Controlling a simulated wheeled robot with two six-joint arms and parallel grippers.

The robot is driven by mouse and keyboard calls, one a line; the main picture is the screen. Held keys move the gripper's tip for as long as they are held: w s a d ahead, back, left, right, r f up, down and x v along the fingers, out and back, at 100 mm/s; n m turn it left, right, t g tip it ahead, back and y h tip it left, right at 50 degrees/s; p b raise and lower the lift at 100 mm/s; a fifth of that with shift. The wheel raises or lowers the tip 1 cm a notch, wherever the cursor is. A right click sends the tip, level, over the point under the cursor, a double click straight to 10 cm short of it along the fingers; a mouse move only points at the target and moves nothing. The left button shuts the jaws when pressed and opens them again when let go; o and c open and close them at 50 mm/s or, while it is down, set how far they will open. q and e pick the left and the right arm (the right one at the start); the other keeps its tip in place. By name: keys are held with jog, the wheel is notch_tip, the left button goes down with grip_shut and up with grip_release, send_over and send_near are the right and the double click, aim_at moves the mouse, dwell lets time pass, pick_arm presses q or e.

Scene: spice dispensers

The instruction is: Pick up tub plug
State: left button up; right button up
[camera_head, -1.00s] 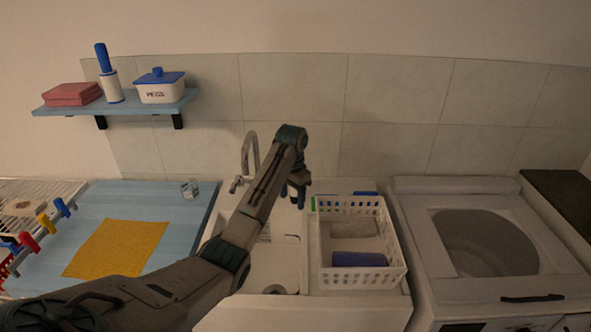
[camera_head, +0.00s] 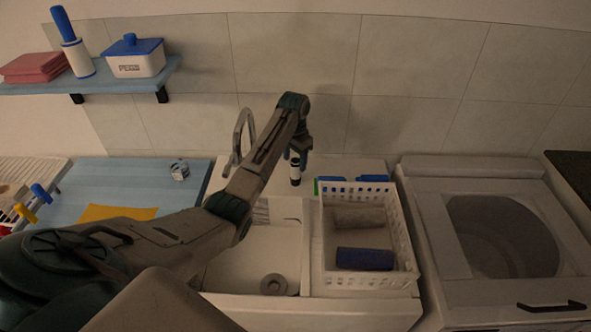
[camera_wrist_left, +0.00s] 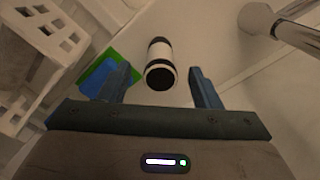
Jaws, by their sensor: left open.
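A small upright cylinder with a black end and a white band, which I take for the tub plug (camera_head: 295,171), stands on the ledge behind the sink, left of the white basket. It also shows in the left wrist view (camera_wrist_left: 160,62), between and beyond the two finger tips. My left gripper (camera_head: 299,152) is open and points down over it, with the fingers on either side in the wrist view (camera_wrist_left: 163,88). The fingers do not appear to touch it. My right gripper is not in view.
A white basket (camera_head: 410,254) holding a blue roll stands right of the sink (camera_head: 235,272). A green and blue item (camera_wrist_left: 97,78) lies close beside the left finger. The curved tap (camera_head: 236,150) stands left of the gripper. A washing machine (camera_head: 425,235) is at right.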

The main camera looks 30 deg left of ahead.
aim_at(295, 169)
pick_arm(q)
jog(key=shift+w+f, duration=0.1)
jog(key=shift+f, duration=0.25)
notch_tip(295, 169, down, 3)
jog(key=shift+w+f+p, duration=0.15)
jog(key=shift+p, duration=1.1)
jog(key=shift+f, duration=0.75)
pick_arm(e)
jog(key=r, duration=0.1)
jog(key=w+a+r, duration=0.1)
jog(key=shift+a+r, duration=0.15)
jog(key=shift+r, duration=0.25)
pick_arm(q)
jog(key=c, duration=1.1)
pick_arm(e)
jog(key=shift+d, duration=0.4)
pick_arm(q)
jog(key=shift+r, duration=0.15)
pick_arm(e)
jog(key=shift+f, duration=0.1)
